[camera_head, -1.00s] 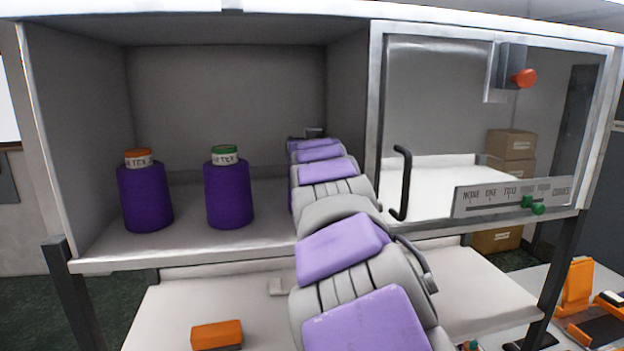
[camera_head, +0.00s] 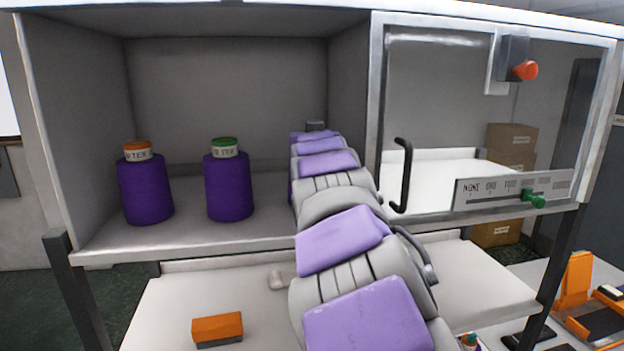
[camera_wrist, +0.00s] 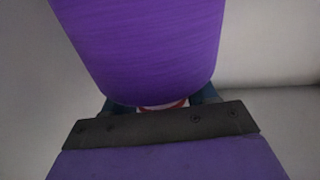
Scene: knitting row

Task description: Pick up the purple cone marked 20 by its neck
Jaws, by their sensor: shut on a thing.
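In the wrist view, a purple cone (camera_wrist: 145,45) fills the upper middle. My gripper (camera_wrist: 162,103) is shut on its neck, where a small white and red band shows between the dark fingers. The number on this cone is not visible. In the head view, my arm hides the gripper and nearly all of the held cone. Two other purple cones stand upright on the shelf to the left: one with an orange top (camera_head: 146,190) and one with a green top (camera_head: 229,187). Their labels show TEX, but no number is readable.
The shelf (camera_head: 185,236) has side walls and a back panel. To the right is a clear door with a black handle (camera_head: 403,175), a red knob (camera_head: 525,70) and a green knob (camera_head: 534,198). An orange block (camera_head: 217,328) lies on the lower table.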

